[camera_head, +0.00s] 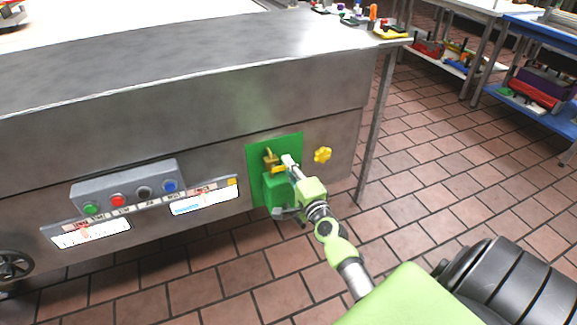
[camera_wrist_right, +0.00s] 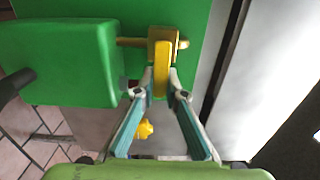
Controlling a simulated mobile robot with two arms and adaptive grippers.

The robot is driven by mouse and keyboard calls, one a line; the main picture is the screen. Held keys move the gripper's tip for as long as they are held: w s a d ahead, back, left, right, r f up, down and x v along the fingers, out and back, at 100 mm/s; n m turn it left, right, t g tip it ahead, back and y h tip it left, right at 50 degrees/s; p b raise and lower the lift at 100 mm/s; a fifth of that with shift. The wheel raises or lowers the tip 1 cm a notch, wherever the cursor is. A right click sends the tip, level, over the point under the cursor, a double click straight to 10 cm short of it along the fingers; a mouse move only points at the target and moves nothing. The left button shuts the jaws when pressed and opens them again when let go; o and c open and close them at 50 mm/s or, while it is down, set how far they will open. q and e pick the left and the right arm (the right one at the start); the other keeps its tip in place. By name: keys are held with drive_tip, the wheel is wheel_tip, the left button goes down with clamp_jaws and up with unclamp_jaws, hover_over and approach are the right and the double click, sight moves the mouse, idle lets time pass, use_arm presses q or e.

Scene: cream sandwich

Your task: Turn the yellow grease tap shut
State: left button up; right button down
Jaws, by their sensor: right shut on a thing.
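The yellow grease tap (camera_head: 270,157) sits on a green panel (camera_head: 290,141) on the front of the steel machine. In the right wrist view the tap's yellow handle (camera_wrist_right: 162,48) stands across a thin brass-coloured stem, in front of the green panel (camera_wrist_right: 185,12). My right gripper (camera_head: 287,163) reaches the tap from the right. In the right wrist view its two fingertips (camera_wrist_right: 162,82) are closed on the near end of the handle, one on each side. My left gripper is not in view.
A green box (camera_head: 278,188) is fixed below the tap; it fills the left of the right wrist view (camera_wrist_right: 65,65). A yellow star-shaped knob (camera_head: 322,154) is to the right. A button box (camera_head: 127,184) is at the left. Tiled floor (camera_head: 440,170) is open at the right.

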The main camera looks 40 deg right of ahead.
drive_tip(key=c, duration=2)
unclamp_jaws()
drive_tip(key=shift+c, duration=0.2)
drive_tip(key=v, duration=1.2)
